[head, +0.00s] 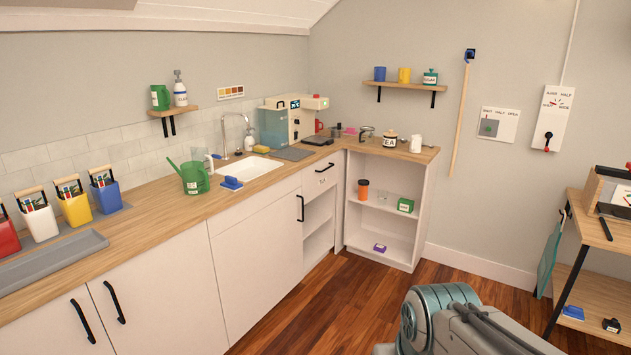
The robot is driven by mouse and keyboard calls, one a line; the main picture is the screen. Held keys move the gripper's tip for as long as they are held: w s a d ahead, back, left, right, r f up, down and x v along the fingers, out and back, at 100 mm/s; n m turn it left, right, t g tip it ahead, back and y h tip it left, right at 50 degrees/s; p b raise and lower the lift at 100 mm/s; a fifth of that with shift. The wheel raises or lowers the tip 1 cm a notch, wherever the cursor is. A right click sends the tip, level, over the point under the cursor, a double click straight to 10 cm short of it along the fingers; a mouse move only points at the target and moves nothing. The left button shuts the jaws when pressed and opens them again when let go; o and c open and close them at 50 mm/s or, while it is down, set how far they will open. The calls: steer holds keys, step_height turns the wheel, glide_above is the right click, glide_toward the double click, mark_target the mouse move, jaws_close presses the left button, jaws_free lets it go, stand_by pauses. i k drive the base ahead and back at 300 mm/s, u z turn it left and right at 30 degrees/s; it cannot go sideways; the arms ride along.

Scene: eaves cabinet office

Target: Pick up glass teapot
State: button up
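A small clear, glass-like vessel (366,134) stands on the wooden counter near the back corner. It looks like the glass teapot, but it is too small to be sure. A jar marked TEA (389,142) stands just right of it, and a white jug-like vessel (416,144) stands further right. Part of my arm shows at the bottom right, far from the counter corner. My gripper is not in view.
The wooden counter (150,213) runs along the left wall and turns at the corner. A coffee machine (295,118), a sink (250,167) and a green watering can (194,177) stand along it. Open floor (340,300) lies before the cabinets. A wooden bench (590,240) stands right.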

mark_target(367, 133)
steer(key=z, duration=0.15)
steer(key=i, duration=5)
steer(key=u, duration=0.1)
